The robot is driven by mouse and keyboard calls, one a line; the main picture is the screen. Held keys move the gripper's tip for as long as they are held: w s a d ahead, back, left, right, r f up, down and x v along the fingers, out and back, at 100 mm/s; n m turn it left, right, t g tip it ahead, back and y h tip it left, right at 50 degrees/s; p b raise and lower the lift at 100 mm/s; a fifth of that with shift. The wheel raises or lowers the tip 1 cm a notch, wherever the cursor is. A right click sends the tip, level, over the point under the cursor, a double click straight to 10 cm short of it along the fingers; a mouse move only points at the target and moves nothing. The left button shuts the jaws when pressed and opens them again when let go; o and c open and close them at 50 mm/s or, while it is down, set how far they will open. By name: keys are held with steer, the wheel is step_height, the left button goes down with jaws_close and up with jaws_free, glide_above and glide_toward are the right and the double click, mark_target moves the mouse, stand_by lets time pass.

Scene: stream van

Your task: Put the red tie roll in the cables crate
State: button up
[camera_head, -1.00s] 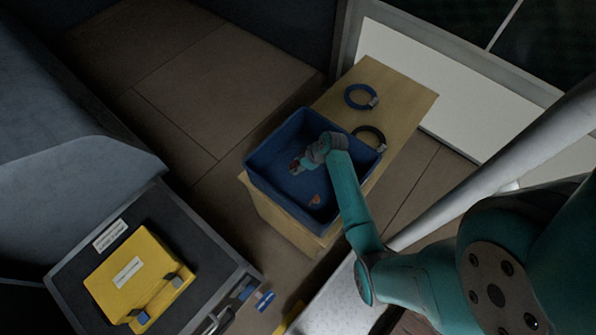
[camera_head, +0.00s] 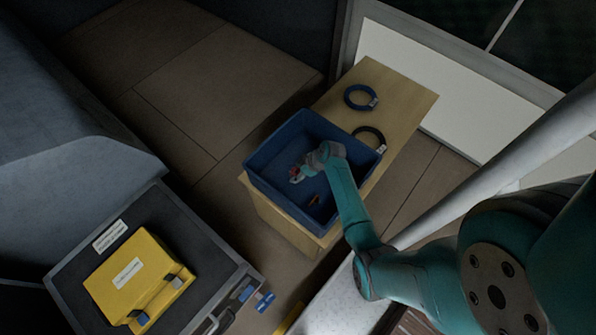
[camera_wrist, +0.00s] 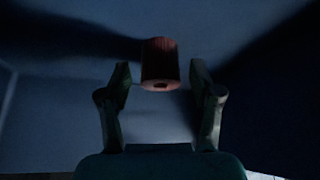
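The red tie roll (camera_wrist: 160,64) shows in the wrist view between and just beyond my fingertips, with a gap on each side. My gripper (camera_wrist: 160,85) is open around it and not touching it. In the head view my gripper (camera_head: 298,176) is down inside the blue crate (camera_head: 262,187), which I take for the cables crate, and a bit of red shows at its tip. Whether the roll rests on the crate floor is hard to tell. A small orange patch (camera_head: 314,201) also shows inside the crate, too small to identify.
The crate stands on a wooden bench (camera_head: 405,90). A blue cable coil (camera_head: 360,97) and a black cable coil (camera_head: 370,138) lie behind it.

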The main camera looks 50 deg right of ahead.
steer(key=v, duration=1.2)
steer(key=shift+r, duration=0.1)
stand_by(0.4)
